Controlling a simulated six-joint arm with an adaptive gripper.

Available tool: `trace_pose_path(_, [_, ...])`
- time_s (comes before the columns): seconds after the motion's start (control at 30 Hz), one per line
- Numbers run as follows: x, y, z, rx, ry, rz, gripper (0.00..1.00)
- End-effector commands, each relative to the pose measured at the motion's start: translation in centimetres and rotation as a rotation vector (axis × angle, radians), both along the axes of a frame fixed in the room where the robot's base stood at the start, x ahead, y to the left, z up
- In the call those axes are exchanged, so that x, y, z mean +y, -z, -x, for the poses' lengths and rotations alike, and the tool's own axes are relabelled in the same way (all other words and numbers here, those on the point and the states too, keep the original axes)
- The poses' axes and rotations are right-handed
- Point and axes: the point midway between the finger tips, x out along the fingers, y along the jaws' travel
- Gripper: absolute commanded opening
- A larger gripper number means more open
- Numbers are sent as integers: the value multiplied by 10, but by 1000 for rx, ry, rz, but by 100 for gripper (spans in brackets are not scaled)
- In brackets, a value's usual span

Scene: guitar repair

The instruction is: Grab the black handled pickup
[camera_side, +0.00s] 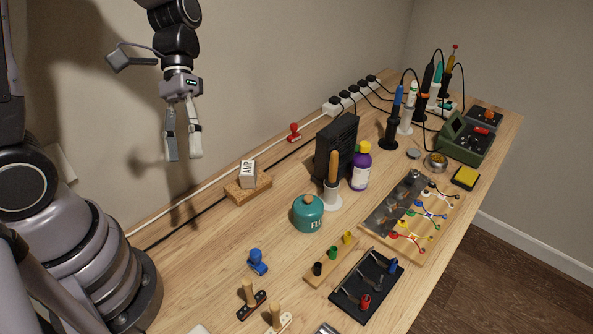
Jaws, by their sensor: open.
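My gripper (183,157) hangs at the upper left in the side view. Its two fingers point down with a gap between them, and nothing is between them. It is well above the table, apart from every object. A black pickup with an upright wooden handle (251,302) stands on the table at the lower middle, far below and to the right of my gripper. A similar pale pickup with a wooden handle (278,321) stands just to its right, partly cut off by the picture's bottom edge.
A blue-handled piece (257,262) stands behind the black pickup. A teal pot (308,213), a wooden block with a white AMP box (247,174), a black tray of tools (365,287) and a strip of coloured pegs (332,256) are nearby. Bare wood lies left of the black pickup.

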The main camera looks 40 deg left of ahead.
Motion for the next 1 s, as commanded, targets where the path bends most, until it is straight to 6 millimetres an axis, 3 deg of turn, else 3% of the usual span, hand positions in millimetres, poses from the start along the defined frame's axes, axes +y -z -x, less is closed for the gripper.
trace_pose_path(0.3, [-49,86,-12,528,-238,262,44])
trace_pose_path(0.6, [-78,173,-5,869,-534,400,44])
trace_pose_path(1.0, [-84,221,3,950,-637,424,44])
